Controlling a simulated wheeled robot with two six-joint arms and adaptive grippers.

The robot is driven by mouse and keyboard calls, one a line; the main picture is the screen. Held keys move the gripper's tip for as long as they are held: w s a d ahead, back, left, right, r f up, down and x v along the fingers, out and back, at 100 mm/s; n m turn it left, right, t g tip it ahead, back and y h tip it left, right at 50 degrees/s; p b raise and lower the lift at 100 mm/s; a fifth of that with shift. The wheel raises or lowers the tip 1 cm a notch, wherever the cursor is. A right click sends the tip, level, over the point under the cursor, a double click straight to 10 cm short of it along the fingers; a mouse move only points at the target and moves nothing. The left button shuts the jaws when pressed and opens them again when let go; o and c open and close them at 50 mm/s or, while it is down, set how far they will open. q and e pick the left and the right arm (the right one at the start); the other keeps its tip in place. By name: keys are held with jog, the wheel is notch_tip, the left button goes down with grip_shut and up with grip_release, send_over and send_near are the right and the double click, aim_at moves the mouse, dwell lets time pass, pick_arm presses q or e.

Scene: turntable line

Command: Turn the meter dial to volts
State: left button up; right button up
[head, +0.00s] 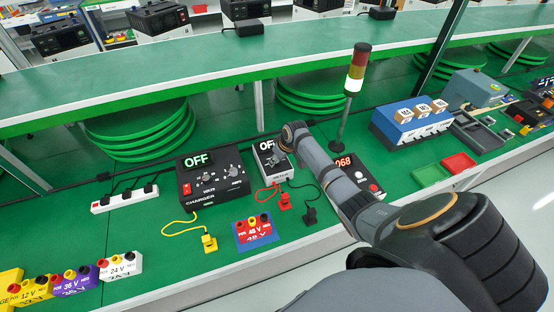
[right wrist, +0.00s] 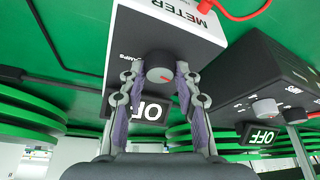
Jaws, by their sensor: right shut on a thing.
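The meter (head: 265,175) is a small white box with a black display on the green bench, partly hidden by my right arm in the head view. In the right wrist view the meter (right wrist: 195,35) shows upside down, with a round grey dial (right wrist: 158,66) that has a red mark. Its display (right wrist: 152,109) reads OFF, partly covered by a finger. The word AMPS is beside the dial. My right gripper (right wrist: 156,78) has one finger on each side of the dial and is shut on it. My left gripper is not in view.
The black charger (head: 212,180), also showing OFF, stands close to the meter. Red (head: 284,201) and black (head: 310,214) lead plugs lie in front. A signal tower (head: 355,75) and a box reading 068 (head: 345,163) stand to the right. A green shelf edge runs behind.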

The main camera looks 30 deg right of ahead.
jog(key=shift+a+r+m+h+p, duration=0.1)
jog(key=shift+r+m+h+p, duration=0.2)
jog(key=shift+m+p, duration=0.75)
jog(key=shift+a+f+m+h+p, duration=0.1)
jog(key=shift+m+h+p, duration=0.4)
jog(key=shift+m+p, duration=0.65)
jog(key=shift+f+m+h+p, duration=0.1)
jog(key=shift+m+h+p, duration=0.45)
jog(key=shift+m, duration=0.65)
jog(key=shift+w+f+m+g+h, duration=0.1)
jog(key=shift+m+g+h, duration=0.3)
jog(key=shift+m, duration=1)
jog(key=shift+p, duration=0.3)
jog(key=o, duration=1.1)
jog(key=shift+o, duration=0.2)
